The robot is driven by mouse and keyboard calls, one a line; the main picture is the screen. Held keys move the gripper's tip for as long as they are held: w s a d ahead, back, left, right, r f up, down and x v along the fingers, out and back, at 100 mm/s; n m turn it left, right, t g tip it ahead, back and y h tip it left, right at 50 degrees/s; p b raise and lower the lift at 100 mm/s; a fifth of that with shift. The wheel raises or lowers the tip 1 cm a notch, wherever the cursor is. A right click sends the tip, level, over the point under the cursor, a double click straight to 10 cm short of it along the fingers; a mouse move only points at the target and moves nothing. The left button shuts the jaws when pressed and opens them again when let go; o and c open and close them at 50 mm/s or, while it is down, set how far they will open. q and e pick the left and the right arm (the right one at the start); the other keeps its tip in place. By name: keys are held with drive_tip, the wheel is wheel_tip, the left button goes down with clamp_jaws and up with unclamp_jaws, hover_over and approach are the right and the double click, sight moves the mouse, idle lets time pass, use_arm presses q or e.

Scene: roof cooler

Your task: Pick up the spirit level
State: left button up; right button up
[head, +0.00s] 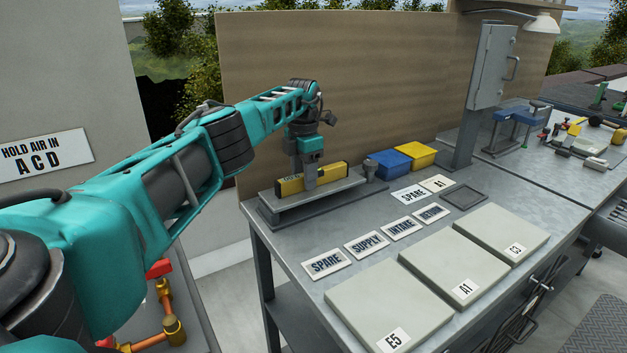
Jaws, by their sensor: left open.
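The spirit level (330,173) is a yellow bar with dark markings. It lies on a raised grey stand (305,197) at the back left of the metal bench. My left gripper (309,184) points down at the middle of the level, with its fingers in front of and around the bar as far as I can see. The jaws are open, and the far finger is hidden. Whether the fingers touch the level cannot be told. My right gripper is not in view.
Blue (387,164) and yellow (415,154) boxes stand right of the level, near a small grey post (370,171). Label plates (366,245) and pale square panels (388,305) cover the bench front. A wooden board (350,80) rises behind. A grey column with a cabinet (491,66) stands right.

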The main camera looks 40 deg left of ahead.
use_arm(q)
drive_tip(key=shift+f, duration=0.55)
drive_tip(key=shift+c, duration=0.5)
drive_tip(key=shift+r, duration=0.1)
clamp_jaws()
